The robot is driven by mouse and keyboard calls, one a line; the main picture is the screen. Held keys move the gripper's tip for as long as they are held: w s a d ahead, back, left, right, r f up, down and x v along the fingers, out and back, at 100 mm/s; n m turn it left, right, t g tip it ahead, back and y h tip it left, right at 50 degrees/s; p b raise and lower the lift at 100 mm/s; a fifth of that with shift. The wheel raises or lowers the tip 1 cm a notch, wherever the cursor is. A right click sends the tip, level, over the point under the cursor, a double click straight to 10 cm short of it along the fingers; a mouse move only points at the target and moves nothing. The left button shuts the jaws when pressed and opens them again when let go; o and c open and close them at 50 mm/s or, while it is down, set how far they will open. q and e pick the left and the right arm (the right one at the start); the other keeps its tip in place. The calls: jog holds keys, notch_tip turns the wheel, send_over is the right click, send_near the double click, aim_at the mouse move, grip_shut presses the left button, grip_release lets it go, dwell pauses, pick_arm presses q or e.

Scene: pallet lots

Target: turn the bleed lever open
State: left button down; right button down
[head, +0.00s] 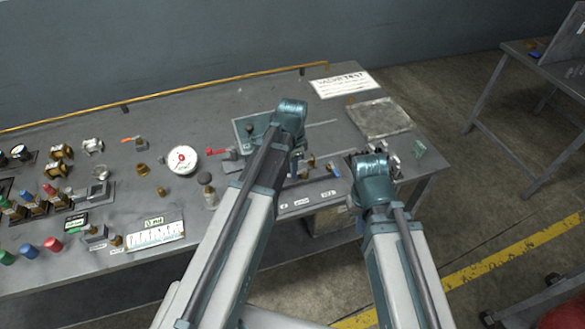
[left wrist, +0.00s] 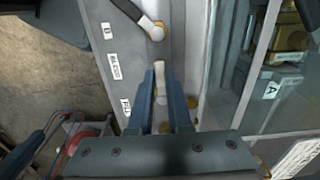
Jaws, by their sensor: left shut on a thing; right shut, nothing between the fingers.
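In the left wrist view, my left gripper (left wrist: 161,72) is shut on a short pale lever (left wrist: 160,84). The lever is level with the front-edge label reading BLEED (left wrist: 115,65), so I take it for the bleed lever. Brass shows around its far end and below it. In the head view, my left gripper's fingertips and this lever are hidden behind my left wrist and forearm. My right gripper (head: 394,160) is shut and empty, over the bench's right end; its fingertips show only partly.
Another lever with a dark grip (left wrist: 137,13) lies just beyond my left fingers. A blue-tipped lever (head: 335,170) is near the front edge, between my wrists. A gauge (head: 183,160), a red-handled valve (head: 217,151) and a square metal plate (head: 380,118) stand around.

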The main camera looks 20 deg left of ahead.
pick_arm(q)
jog(key=n, duration=0.2)
jog(key=s+d+n, duration=0.1)
jog(key=n, duration=0.2)
jog(key=d+n, duration=0.1)
jog(key=n, duration=0.2)
jog(key=shift+s+d+n, duration=0.25)
jog(key=shift+s+n, duration=0.05)
jog(key=n, duration=0.1)
jog(key=d+n, duration=0.1)
jog(key=n, duration=0.2)
jog(key=shift+d+n, duration=0.3)
jog(key=shift+w+d+n, duration=0.15)
jog(key=shift+d+n, duration=0.2)
jog(key=shift+n, duration=0.75)
jog(key=shift+w+d+n, duration=0.15)
jog(key=shift+d+n, duration=0.2)
jog(key=shift+n, duration=0.75)
jog(key=c, duration=0.8)
grip_release()
jog(key=shift+c, duration=0.2)
